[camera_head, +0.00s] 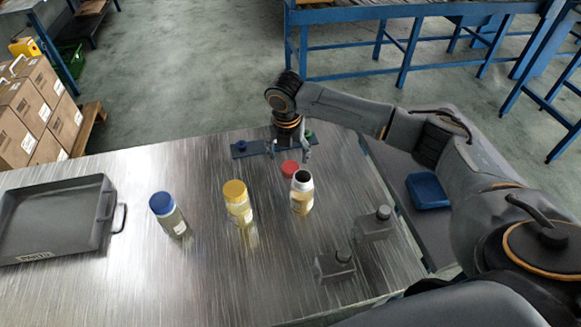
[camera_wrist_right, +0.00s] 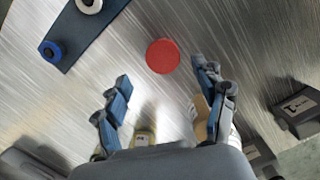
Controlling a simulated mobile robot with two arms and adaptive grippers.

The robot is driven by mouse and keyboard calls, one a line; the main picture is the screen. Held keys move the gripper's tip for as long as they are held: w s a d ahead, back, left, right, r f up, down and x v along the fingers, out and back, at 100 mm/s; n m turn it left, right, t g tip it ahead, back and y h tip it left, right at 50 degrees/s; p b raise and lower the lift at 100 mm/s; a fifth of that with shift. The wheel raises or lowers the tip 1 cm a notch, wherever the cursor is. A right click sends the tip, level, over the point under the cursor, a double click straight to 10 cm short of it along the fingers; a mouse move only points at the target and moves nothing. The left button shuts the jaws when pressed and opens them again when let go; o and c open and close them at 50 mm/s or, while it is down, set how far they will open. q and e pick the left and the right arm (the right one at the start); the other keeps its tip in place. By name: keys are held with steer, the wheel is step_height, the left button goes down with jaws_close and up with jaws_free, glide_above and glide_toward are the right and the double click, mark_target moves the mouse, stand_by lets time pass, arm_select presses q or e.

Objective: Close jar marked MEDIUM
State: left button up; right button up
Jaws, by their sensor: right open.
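An open jar (camera_head: 302,192) with a white neck, dark mouth and yellowish contents stands upright on the metal table; I cannot read its label. A red lid (camera_head: 289,168) lies flat on the table just behind it, apart from the jar. The red lid also shows in the right wrist view (camera_wrist_right: 163,56), ahead of and between the fingertips. My right gripper (camera_head: 290,151) is open and empty, pointing down above the table near the lid. In its wrist view the fingers (camera_wrist_right: 162,78) are spread wide. My left gripper is not in view.
A yellow-lidded jar (camera_head: 238,202) and a blue-lidded jar (camera_head: 168,214) stand left of the open jar. A dark tray (camera_head: 55,222) lies left. A blue strip (camera_head: 245,149) holding small round parts lies behind the lid.

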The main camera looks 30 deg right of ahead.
mark_target(291, 167)
steer(key=shift+f, duration=0.1)
steer(key=f, duration=0.3)
steer(key=f+p, duration=0.1)
steer(key=f, duration=0.1)
steer(key=shift+w+d, duration=0.15)
steer(key=shift+d, duration=0.2)
steer(key=c, duration=0.8)
